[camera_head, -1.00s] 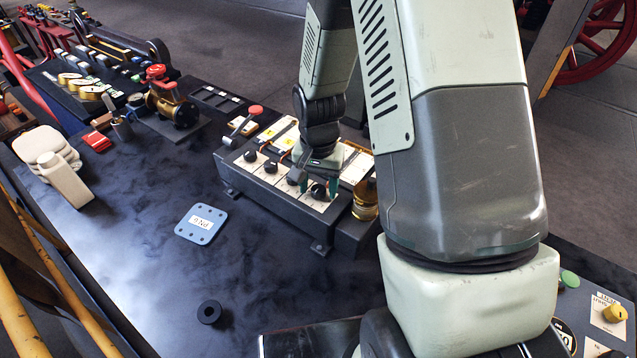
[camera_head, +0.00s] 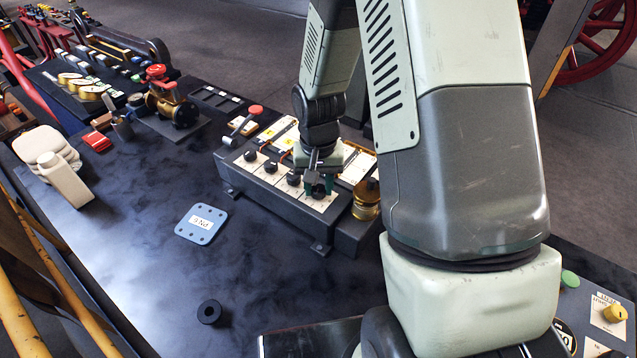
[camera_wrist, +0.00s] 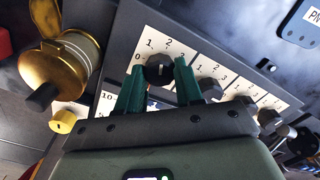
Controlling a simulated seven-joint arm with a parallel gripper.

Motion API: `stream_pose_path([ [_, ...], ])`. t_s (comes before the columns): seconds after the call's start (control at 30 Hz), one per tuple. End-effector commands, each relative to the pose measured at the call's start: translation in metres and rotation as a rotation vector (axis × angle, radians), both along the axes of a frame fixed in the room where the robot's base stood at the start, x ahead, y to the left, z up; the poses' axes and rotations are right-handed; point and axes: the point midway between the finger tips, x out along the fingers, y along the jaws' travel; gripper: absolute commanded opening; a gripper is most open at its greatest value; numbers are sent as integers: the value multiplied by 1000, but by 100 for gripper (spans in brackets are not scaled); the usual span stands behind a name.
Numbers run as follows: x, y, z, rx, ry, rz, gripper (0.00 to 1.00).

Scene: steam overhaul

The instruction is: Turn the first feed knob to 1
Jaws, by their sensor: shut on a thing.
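A dark control box (camera_head: 262,199) carries a row of black feed knobs on white number plates. My gripper (camera_head: 318,188) is at the end knob nearest the brass cup. In the wrist view its two green fingers (camera_wrist: 158,82) are shut on this black knob (camera_wrist: 159,67), one on each side. The plate (camera_wrist: 155,40) behind it shows 0, 1 and 2; other marks are partly covered. I cannot tell clearly where the knob points. The neighbouring knobs (camera_wrist: 207,88) stand free in a row to the right in the wrist view.
A brass cup (camera_head: 366,199) stands close beside the held knob and also shows in the wrist view (camera_wrist: 68,62). A red-tipped lever (camera_head: 256,110) rises at the box's far end.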

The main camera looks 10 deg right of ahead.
Motion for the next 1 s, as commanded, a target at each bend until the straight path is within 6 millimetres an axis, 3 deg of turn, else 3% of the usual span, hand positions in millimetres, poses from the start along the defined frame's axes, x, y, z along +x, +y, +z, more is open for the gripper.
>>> stream_pose_path([
  [0.5,0,0,1,0,1,410,5],
  [1.0,0,1,1,0,1,551,5],
])
